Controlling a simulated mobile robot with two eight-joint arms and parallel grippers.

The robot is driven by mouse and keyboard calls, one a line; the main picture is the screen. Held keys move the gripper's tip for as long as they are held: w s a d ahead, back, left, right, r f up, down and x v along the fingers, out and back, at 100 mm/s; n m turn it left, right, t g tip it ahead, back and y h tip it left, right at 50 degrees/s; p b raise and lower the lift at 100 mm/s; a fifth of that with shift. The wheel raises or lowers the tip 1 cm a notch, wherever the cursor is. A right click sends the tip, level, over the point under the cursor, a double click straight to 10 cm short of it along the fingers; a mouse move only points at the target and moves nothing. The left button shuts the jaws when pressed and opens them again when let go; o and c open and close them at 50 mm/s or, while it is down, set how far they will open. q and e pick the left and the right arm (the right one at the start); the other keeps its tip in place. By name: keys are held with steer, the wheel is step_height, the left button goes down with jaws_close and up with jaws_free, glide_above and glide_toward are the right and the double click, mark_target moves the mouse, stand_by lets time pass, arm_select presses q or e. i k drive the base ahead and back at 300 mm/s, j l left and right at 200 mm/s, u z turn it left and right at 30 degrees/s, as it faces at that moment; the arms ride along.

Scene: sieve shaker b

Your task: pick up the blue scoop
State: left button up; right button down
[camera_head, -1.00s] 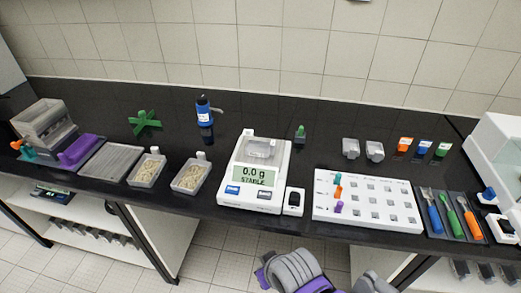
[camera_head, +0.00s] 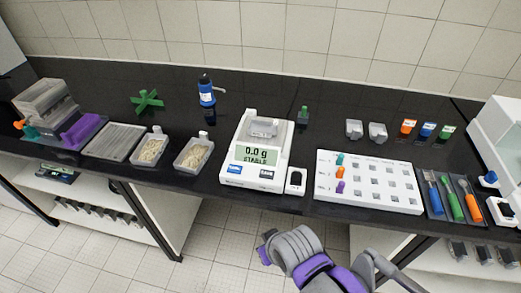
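The blue scoop (camera_head: 434,198) lies in a dark tray (camera_head: 447,216) at the right end of the bench, its blue handle towards the front. The green scoop (camera_head: 452,200) and the orange scoop (camera_head: 471,206) lie beside it to the right in the same tray. Grey and purple links of my own arm show at the bottom centre, in front of the bench and well apart from the scoops. I see no gripper fingers of either arm in the head view.
A white rack (camera_head: 368,201) with small slots stands just left of the scoop tray. A balance (camera_head: 254,178) reading 0.0 g stands mid-bench. A white device (camera_head: 500,140) stands right of the tray. Small orange, blue and green-labelled containers (camera_head: 427,130) stand behind.

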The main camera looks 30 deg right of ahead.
mark_target(429, 178)
steer(key=z, duration=2.2)
